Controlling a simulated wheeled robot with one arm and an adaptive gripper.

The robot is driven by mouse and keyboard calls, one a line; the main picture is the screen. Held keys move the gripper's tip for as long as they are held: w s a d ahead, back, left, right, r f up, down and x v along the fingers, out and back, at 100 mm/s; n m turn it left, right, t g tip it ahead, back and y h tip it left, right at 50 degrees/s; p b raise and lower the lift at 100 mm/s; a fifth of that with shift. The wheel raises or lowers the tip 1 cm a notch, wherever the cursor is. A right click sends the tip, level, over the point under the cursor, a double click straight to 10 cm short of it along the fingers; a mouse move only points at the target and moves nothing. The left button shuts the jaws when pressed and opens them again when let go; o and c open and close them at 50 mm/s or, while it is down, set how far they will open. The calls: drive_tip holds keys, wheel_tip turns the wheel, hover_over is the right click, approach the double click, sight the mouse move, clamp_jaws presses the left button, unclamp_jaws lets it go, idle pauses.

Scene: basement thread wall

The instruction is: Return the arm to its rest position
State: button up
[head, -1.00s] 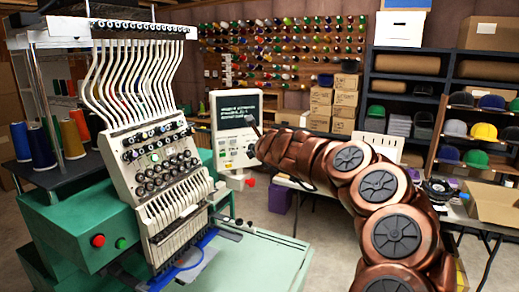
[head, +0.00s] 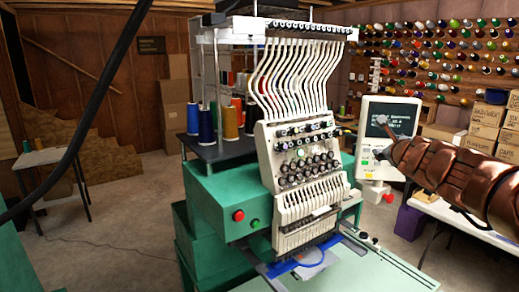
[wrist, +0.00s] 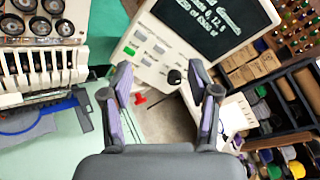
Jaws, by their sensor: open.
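My gripper (wrist: 163,108) is open and empty in the wrist view, its two grey fingers with purple pads spread apart. Beyond the fingers are the cream control panel (wrist: 152,52) with its dark screen and a gap of floor. In the head view my copper-coloured arm comes in from the right edge, and its tip ends close to the control panel (head: 370,162). From the head view I cannot tell whether the tip touches the panel.
The embroidery machine (head: 205,195) with its green body stands in the middle of the head view. Thread cones (head: 207,124) stand on its rear shelf. A white table (head: 455,213) is at right, under my arm. Open concrete floor (head: 110,235) lies at left.

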drive_tip(key=s+a+r+n+y, duration=0.2)
drive_tip(key=s+a+n+y, duration=0.15)
drive_tip(key=a+n, duration=0.45)
drive_tip(key=s+a+r+n+y, duration=0.2)
drive_tip(key=a+n+y, duration=0.2)
drive_tip(key=a, duration=0.8)
drive_tip(key=s+a+f+n+g+y, duration=0.45)
drive_tip(key=s+a+f+n, duration=0.45)
drive_tip(key=s+a, duration=0.4)
drive_tip(key=s+f+n+g+h+b, duration=0.1)
drive_tip(key=s+f+n+g+h, duration=0.45)
drive_tip(key=s+f, duration=0.8)
drive_tip(key=s+d+f+n+g+h, duration=0.1)
drive_tip(key=s+d+f+n+g, duration=0.1)
drive_tip(key=s+d, duration=0.4)
drive_tip(key=s+d+f+n+g+h, duration=0.1)
drive_tip(key=s+d+f+g, duration=0.4)
drive_tip(key=s, duration=0.7)
drive_tip(key=shift+s+d+f+n+h+b, duration=0.25)
drive_tip(key=shift+d+f+n+h+b, duration=0.1)
drive_tip(key=shift+f+h, duration=0.45)
